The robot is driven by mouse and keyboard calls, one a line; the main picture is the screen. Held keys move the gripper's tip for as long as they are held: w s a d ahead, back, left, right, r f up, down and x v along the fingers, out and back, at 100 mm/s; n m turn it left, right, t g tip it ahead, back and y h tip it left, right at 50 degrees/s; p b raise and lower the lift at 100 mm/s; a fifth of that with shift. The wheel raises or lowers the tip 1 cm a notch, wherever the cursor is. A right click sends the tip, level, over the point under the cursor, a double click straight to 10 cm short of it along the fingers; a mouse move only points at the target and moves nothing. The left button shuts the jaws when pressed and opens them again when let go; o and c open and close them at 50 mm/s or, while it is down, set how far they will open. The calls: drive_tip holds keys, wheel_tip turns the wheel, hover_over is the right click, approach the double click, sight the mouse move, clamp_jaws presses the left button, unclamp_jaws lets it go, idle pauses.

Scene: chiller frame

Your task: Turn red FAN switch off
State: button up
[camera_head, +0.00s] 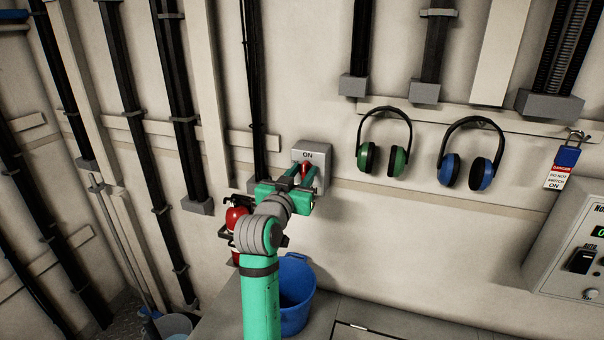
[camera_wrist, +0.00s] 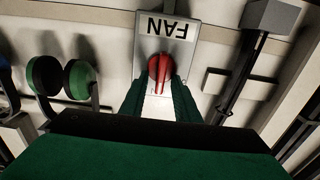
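The red FAN switch (camera_wrist: 160,68) is a round red knob with a raised handle on a grey box (camera_wrist: 183,58) labelled FAN, which appears upside down in the wrist view. In the head view the box (camera_head: 323,160) shows the word ON above the red knob (camera_head: 305,168). The handle looks about upright. My gripper (camera_wrist: 162,84) points at the knob, with its two green fingers apart and their tips at either side of the handle. Pale box surface shows between the fingers. I cannot tell whether they touch the knob. My gripper (camera_head: 300,174) partly hides the box in the head view.
Green earmuffs (camera_head: 383,145) and blue earmuffs (camera_head: 470,155) hang to the right of the box. A padlock with a danger tag (camera_head: 560,175) hangs further right, above a control panel (camera_head: 577,250). A red extinguisher (camera_head: 236,217) and blue bucket (camera_head: 297,300) stand below.

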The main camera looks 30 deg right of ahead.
clamp_jaws()
drive_tip(key=shift+n, duration=0.3)
drive_tip(key=n, duration=0.7)
drive_tip(key=shift+w+a+f, duration=0.2)
drive_tip(key=shift+w+a, duration=0.15)
drive_tip(key=n, duration=0.5)
drive_tip(key=shift+w+a+f+n, duration=0.15)
drive_tip(key=shift+f+n, duration=0.1)
drive_tip(key=shift+n, duration=0.15)
drive_tip(key=shift+f+n, duration=0.15)
drive_tip(key=shift+n, duration=0.95)
drive_tip(key=shift+f+n, duration=0.15)
drive_tip(key=shift+n, duration=0.95)
